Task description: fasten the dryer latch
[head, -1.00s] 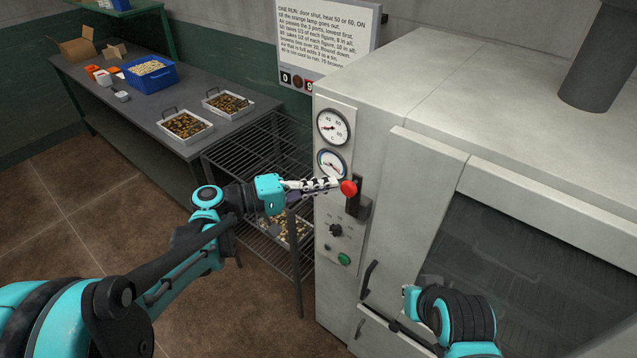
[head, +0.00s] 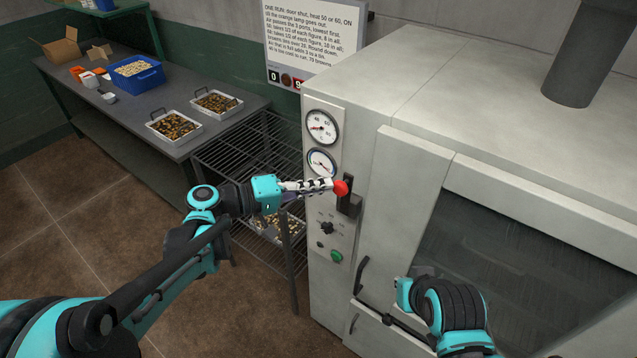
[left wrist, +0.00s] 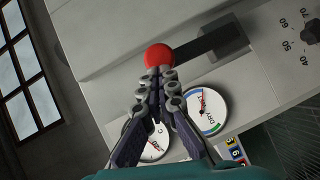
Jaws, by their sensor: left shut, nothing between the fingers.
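The dryer latch is a black lever (head: 347,196) with a red knob (head: 340,187) on the front panel of the pale grey dryer (head: 440,75). In the left wrist view the red knob (left wrist: 158,55) sits at the end of the black lever (left wrist: 205,42). My left gripper (head: 328,186) is shut and empty, its fingertips right at the knob. In the left wrist view the fingertips (left wrist: 158,76) overlap the knob's lower edge; I cannot tell whether they touch it. My right wrist (head: 448,308) is low before the dryer door; its fingers are hidden.
Two dials (head: 321,127), a selector and a green button (head: 336,256) share the panel. A wire rack (head: 262,150) stands left of the dryer. A bench (head: 100,92) behind holds trays and a blue bin (head: 138,76). The floor at left is clear.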

